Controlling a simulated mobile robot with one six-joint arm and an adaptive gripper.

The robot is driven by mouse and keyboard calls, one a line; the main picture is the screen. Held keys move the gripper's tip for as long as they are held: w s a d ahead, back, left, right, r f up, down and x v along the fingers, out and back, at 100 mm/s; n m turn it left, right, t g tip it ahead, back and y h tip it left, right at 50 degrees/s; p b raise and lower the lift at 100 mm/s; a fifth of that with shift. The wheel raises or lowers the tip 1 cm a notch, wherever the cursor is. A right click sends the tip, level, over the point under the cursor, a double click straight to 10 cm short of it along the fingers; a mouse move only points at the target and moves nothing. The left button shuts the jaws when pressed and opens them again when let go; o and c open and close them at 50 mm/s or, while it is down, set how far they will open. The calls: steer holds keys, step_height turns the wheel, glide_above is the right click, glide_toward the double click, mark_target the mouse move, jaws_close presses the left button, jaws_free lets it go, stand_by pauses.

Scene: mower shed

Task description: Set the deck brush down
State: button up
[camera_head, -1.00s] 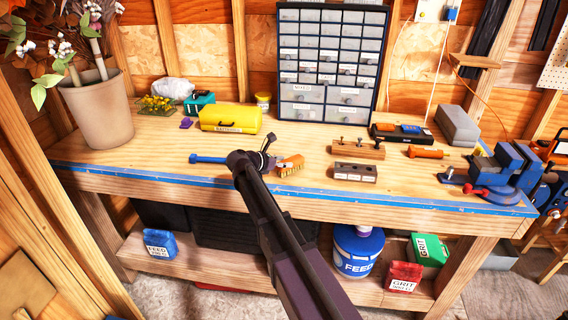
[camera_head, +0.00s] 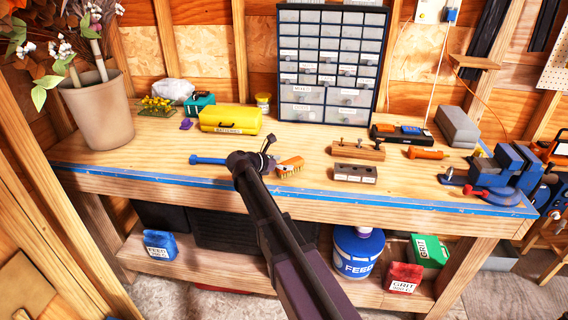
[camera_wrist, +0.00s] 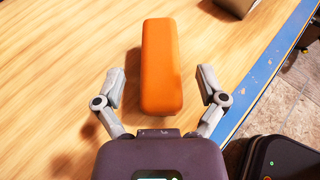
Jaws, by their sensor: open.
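The deck brush (camera_head: 291,166), an orange block with pale bristles under it, is on the wooden workbench (camera_head: 110,160) near the front edge, bristles down. In the wrist view the orange back of the brush (camera_wrist: 161,65) lies lengthwise between my two fingers. My gripper (camera_wrist: 163,87) is open, with a gap on each side of the brush. In the head view my gripper (camera_head: 268,150) is just left of the brush, mostly hidden by my arm. The bristles do not show in the wrist view.
A blue-handled tool (camera_head: 208,160) lies left of my arm. A yellow case (camera_head: 230,120) and a drawer cabinet (camera_head: 330,60) stand behind. Blue tape (camera_head: 400,203) marks the bench edge.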

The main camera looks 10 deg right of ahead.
steer(key=p+v, duration=0.4)
steer(key=v, duration=0.8)
stand_by(0.4)
steer(key=s+d+f+m+g+y, duration=0.45)
steer(key=s+d+f+m, duration=0.25)
steer(key=s+d+m, duration=0.3)
steer(key=s+d+f+m+g+y, duration=0.1)
steer(key=s+f+m+y, duration=0.1)
steer(key=s+m+y, duration=0.2)
steer(key=s+d+f+m+y, duration=0.2)
steer(key=s+m+y, duration=0.1)
steer(key=s+m, duration=0.6)
steer(key=shift+s+f+g+y, duration=0.2)
steer(key=shift+s+g+y, duration=0.15)
steer(key=shift+s, duration=0.55)
steer(key=c, duration=0.5)
steer(key=shift+o, duration=0.2)
